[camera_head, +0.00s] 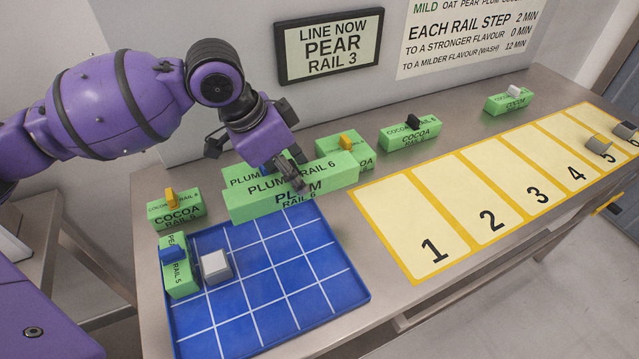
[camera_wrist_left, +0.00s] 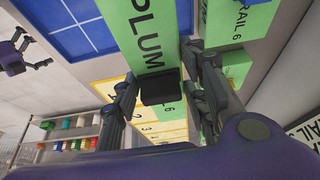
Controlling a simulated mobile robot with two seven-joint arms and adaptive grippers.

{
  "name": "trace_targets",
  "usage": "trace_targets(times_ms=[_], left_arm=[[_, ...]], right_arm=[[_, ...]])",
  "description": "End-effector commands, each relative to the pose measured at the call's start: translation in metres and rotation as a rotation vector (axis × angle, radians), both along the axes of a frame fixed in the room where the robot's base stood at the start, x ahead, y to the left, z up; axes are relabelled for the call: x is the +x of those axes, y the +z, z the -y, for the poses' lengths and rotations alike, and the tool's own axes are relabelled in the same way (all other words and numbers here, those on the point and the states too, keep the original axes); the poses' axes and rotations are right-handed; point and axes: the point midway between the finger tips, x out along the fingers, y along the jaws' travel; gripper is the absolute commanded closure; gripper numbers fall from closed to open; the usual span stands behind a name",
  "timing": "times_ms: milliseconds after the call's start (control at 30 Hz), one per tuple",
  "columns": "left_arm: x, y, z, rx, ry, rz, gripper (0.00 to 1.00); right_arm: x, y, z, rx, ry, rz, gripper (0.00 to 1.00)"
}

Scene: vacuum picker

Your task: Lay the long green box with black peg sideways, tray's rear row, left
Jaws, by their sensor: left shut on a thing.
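My left gripper (camera_head: 292,174) is shut on a long green box (camera_head: 290,193) marked PLUM RAIL 6. The box lies lengthwise across the picture, above the rear edge of the blue gridded tray (camera_head: 335,290). In the left wrist view, the fingers (camera_wrist_left: 160,95) close around the box's black peg (camera_wrist_left: 160,88); in the head view the gripper hides this peg. The tray's rear left is partly hidden by the box. A purple and black gripper, likely my right (camera_wrist_left: 32,50), shows at the left of the wrist view, its fingers apart and empty.
A green PEAR box (camera_head: 180,273) with blue peg and a grey block (camera_head: 216,267) occupy the tray's left side. Another PLUM box (camera_head: 235,176) stands just behind the held one. Several green boxes line the back; numbered yellow rails (camera_head: 430,245) lie right. The tray's middle and right are clear.

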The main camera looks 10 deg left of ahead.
Motion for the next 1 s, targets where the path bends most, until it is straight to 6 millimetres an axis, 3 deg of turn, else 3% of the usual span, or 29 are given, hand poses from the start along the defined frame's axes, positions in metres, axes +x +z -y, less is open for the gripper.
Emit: trace_targets(times_ms=[33, 167, 400, 700, 867, 1000], left_arm=[[-0.005, -0.005, -0.016, 0.004, 0.007, -0.003, 0.92], [-0.014, -0.019, -0.046, 0.004, 0.007, -0.001, 0.92], [-0.022, -0.059, -0.073, 0.0, 0.002, -0.001, 0.92], [-0.026, -0.078, -0.088, 0.0, 0.002, 0.0, 0.92], [-0.026, -0.103, -0.085, -0.003, -0.001, 0.0, 0.92], [-0.025, -0.107, -0.085, -0.001, -0.001, 0.003, 0.92]], right_arm=[[0.002, 0.003, 0.001, -0.001, 0.002, 0.004, 0.0], [0.005, 0.007, 0.0, 0.001, 0.004, 0.009, 0.0], [0.006, 0.008, -0.004, 0.008, 0.005, 0.011, 0.0], [0.009, 0.011, -0.008, 0.015, -0.003, 0.017, 0.0], [0.007, 0.009, -0.008, 0.016, -0.004, 0.013, 0.0], [0.006, 0.009, -0.008, 0.016, -0.004, 0.012, 0.0]])
